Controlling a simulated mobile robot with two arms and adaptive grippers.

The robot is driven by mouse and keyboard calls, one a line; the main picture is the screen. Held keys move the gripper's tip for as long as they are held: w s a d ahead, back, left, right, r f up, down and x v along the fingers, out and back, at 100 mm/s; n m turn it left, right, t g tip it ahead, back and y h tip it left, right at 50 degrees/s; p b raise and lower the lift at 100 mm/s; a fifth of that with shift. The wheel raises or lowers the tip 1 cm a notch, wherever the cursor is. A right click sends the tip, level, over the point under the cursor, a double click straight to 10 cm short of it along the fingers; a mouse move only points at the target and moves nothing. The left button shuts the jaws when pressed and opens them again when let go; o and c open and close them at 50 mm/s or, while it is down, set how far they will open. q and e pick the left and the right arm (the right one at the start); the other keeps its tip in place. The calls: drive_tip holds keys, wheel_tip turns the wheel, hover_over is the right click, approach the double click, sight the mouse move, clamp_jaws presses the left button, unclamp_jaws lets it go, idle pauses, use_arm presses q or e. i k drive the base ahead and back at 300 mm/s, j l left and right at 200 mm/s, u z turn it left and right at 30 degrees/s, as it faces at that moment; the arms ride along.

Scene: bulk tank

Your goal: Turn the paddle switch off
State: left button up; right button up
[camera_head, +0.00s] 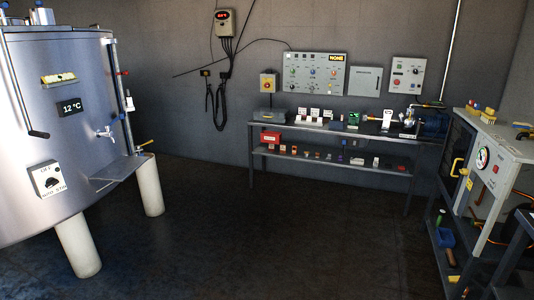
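Neither of my grippers shows in this view.
Dark open floor (230,240) lies in front of the tank. The tank's legs (79,247) and a steel side tray (115,171) stand near the switch. A workbench (340,129) lines the back wall, and a machine (497,164) stands at the right.

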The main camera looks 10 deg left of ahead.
sight(51, 182)
drive_tip(key=i+u, duration=0.75)
drive_tip(key=i+l+u, duration=0.2)
drive_tip(key=i+u, duration=0.2)
